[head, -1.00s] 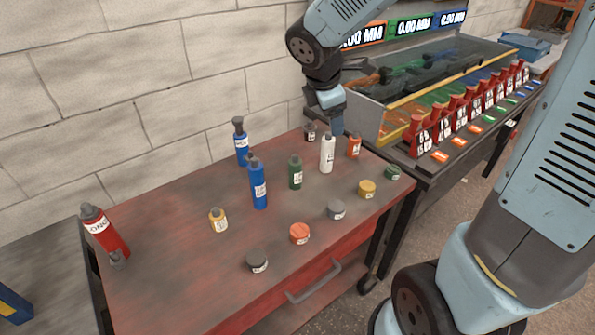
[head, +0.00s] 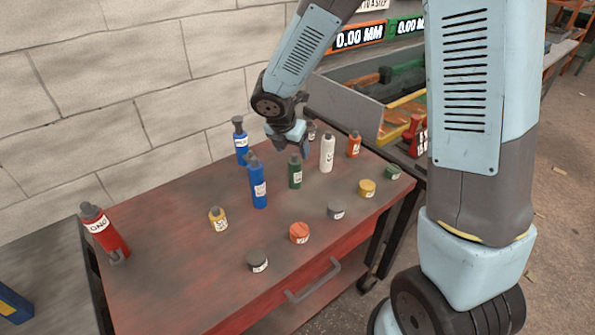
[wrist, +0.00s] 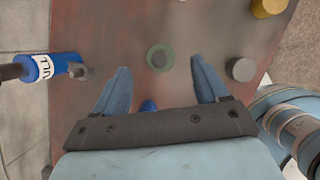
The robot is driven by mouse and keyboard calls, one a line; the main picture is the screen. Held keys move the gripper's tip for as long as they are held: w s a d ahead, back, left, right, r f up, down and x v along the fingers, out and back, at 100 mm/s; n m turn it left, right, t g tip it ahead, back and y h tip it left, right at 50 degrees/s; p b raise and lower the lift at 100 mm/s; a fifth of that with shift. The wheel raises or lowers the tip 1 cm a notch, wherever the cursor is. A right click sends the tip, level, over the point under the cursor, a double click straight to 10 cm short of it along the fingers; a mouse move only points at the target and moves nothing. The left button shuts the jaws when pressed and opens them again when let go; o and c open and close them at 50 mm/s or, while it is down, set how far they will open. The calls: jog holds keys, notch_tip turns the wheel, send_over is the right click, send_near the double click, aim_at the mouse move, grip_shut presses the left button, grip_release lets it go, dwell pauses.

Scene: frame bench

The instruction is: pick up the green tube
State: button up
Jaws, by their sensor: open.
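The green tube (head: 295,172) stands upright on the red bench top, with a grey cap. In the wrist view I look down on its round top (wrist: 159,57), which shows between the two fingers, near their tips. My gripper (wrist: 160,66) is open and empty. In the head view my gripper (head: 304,151) is close above and behind the green tube's cap. The wrist view shows no finger touching the tube. The exact height of the fingertips over it cannot be told.
A tall blue bottle (head: 258,184) stands just left of the green tube, a white tube (head: 327,153) just right. Another blue bottle (head: 240,144) and an orange bottle (head: 354,144) stand further back. A grey jar (head: 336,210) is in front.

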aim_at(294, 155)
jog(key=x, duration=0.3)
jog(key=shift+w+f, duration=0.1)
jog(key=shift+f, duration=0.25)
jog(key=shift+x, duration=2.65)
jog(key=shift+a, duration=0.1)
jog(key=c, duration=1.3)
